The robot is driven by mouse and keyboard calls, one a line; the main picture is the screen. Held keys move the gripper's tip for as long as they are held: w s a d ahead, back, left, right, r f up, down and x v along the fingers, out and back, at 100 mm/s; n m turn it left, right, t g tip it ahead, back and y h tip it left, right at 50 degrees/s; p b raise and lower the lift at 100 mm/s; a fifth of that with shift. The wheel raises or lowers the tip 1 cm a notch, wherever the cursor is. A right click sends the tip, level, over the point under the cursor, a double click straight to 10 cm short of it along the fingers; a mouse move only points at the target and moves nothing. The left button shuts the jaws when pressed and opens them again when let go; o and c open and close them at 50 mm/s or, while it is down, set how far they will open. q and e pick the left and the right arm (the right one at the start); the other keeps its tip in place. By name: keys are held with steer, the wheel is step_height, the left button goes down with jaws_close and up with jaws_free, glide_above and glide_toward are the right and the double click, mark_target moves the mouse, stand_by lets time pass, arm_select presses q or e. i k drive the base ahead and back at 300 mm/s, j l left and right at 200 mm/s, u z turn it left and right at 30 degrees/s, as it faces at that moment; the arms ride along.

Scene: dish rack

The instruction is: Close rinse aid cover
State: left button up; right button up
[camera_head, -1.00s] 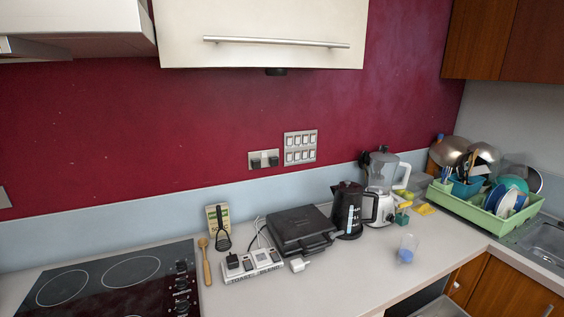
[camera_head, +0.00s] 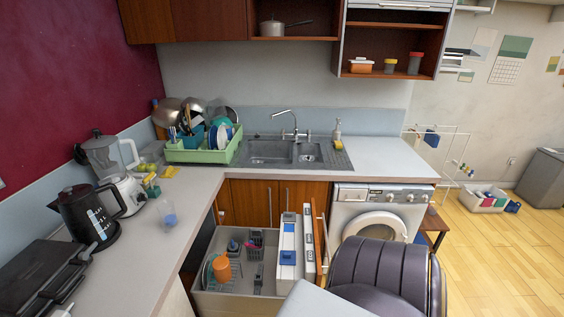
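An open dishwasher rack (camera_head: 215,300) shows low in the middle of the view, holding an orange cup (camera_head: 221,268), a plate and a grey cutlery basket (camera_head: 255,240). Right of it stands a white panel (camera_head: 287,236) with a blue part (camera_head: 288,257) on its face. This looks like the inner side of the dishwasher door with its dispenser. The part is too small to tell whether a rinse aid cover is open or shut. Neither of my grippers shows in the view.
A black padded chair (camera_head: 385,275) stands close to the right of the dishwasher, before the washing machine (camera_head: 378,213). The counter (camera_head: 190,195) runs along the left with a kettle (camera_head: 90,217) and blender. The wooden floor (camera_head: 500,265) at right is mostly clear.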

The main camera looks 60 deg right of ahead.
mark_target(287, 217)
steer(key=z, duration=2.1)
